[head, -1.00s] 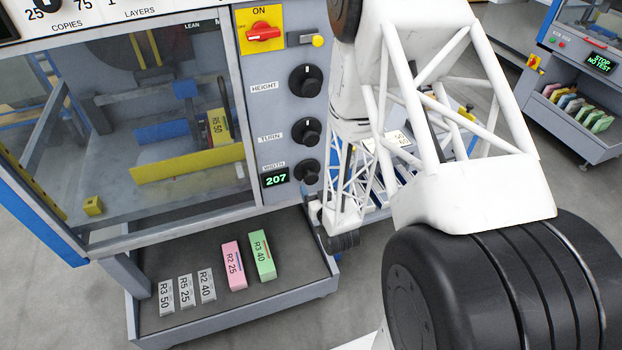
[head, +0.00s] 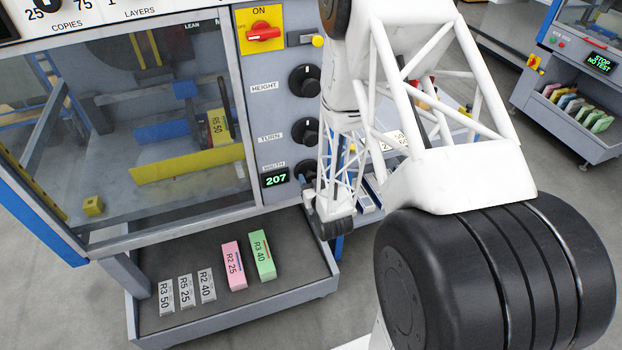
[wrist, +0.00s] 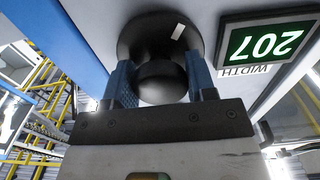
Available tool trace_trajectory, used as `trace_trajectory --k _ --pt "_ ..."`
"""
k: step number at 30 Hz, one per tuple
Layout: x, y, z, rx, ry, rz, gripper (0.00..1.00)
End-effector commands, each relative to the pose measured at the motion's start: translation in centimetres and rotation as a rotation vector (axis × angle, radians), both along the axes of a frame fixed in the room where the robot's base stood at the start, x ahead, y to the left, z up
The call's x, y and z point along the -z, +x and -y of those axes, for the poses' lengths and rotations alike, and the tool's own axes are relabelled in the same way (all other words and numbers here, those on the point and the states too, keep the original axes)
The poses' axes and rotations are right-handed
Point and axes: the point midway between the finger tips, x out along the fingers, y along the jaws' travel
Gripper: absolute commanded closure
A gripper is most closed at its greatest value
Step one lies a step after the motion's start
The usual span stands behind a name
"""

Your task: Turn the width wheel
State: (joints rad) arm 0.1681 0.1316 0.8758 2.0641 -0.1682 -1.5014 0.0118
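The width wheel is a black round knob at the lower right of the grey front panel. In the head view it is mostly hidden behind my arm and gripper. In the wrist view the width wheel (wrist: 160,45) fills the top middle, with a white mark near its upper right edge. My gripper (wrist: 161,82) has one blue finger on each side of the wheel's raised middle, with little or no gap showing. I cannot tell whether they touch it. The green width display (head: 276,179) reads 207; it shows upside down in the wrist view (wrist: 267,42).
The turn knob (head: 304,131) and height knob (head: 304,81) sit above, with the red ON switch (head: 263,32) at the top. Below is a grey tray (head: 240,310) with several labelled blocks. Another machine (head: 575,90) stands at the right.

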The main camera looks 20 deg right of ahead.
Motion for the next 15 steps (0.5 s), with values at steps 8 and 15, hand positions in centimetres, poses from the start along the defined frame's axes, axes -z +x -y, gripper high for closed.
trace_trajectory --k 8,15 --pt "-0.01 -0.01 0.02 0.000 -0.007 0.000 0.73" --pt "-0.07 0.04 0.04 0.000 -0.113 0.002 0.73"
